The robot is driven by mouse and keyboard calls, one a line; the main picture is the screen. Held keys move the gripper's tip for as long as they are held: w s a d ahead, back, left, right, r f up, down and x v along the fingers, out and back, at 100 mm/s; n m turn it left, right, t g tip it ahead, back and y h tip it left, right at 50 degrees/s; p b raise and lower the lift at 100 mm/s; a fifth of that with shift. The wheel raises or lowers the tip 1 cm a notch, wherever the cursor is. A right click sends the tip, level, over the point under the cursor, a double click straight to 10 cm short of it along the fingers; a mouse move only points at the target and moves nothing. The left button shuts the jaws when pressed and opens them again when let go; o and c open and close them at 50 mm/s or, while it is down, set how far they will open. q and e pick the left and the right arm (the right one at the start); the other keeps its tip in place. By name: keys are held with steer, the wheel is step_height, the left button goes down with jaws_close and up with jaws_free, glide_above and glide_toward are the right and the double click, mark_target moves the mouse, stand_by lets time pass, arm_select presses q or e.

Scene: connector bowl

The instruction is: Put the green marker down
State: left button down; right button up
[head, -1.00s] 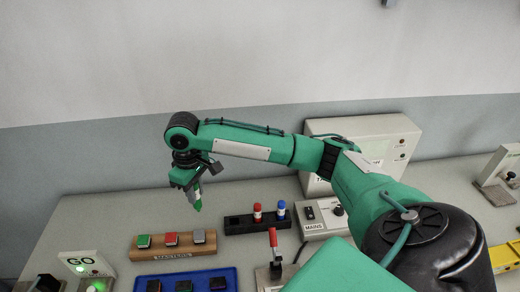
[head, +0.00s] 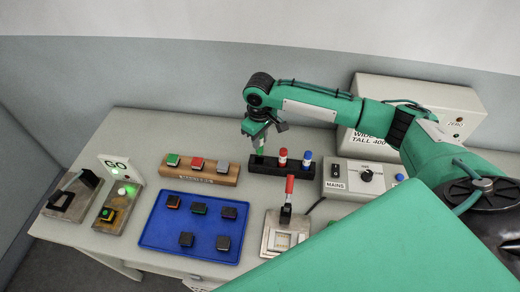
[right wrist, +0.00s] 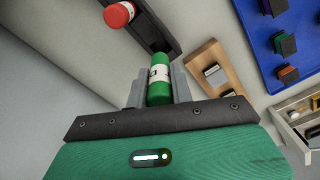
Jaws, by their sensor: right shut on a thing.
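The green marker (head: 259,151) is in my right gripper (head: 257,141), at the left end of the black marker rack (head: 270,162). In the right wrist view the marker (right wrist: 159,88), green with a white band, sits between the two grey fingers (right wrist: 158,90), which are shut on it. Its far end meets the dark end of the rack (right wrist: 160,36); I cannot tell whether it is inside a hole or just above one. A red marker (head: 282,157) and a blue marker (head: 307,159) stand upright in the rack. My left gripper is out of view.
A wooden block (head: 200,176) with several coloured pieces is left of the rack. A blue tray (head: 160,238) lies in front. A red-handled lever fixture (head: 289,188) stands close before the rack. The MAINS box (head: 345,186) is to its right.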

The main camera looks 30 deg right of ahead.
mark_target(259, 153)
step_height(259, 153, down, 3)
steer(key=shift+a, duration=0.1)
step_height(259, 153, down, 4)
steer(key=shift+r+p, duration=0.25)
steer(key=shift+p, duration=0.45)
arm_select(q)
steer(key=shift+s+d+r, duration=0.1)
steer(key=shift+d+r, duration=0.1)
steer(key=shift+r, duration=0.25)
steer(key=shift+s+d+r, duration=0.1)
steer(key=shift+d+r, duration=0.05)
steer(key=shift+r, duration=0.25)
arm_select(e)
steer(key=shift+f, duration=0.3)
steer(key=shift+f, duration=0.1)
steer(key=o, duration=0.8)
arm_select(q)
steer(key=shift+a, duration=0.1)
arm_select(e)
step_height(259, 153, up, 11)
steer(key=b, duration=0.3)
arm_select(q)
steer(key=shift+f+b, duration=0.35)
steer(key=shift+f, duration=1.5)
arm_select(e)
steer(key=shift+r, duration=0.65)
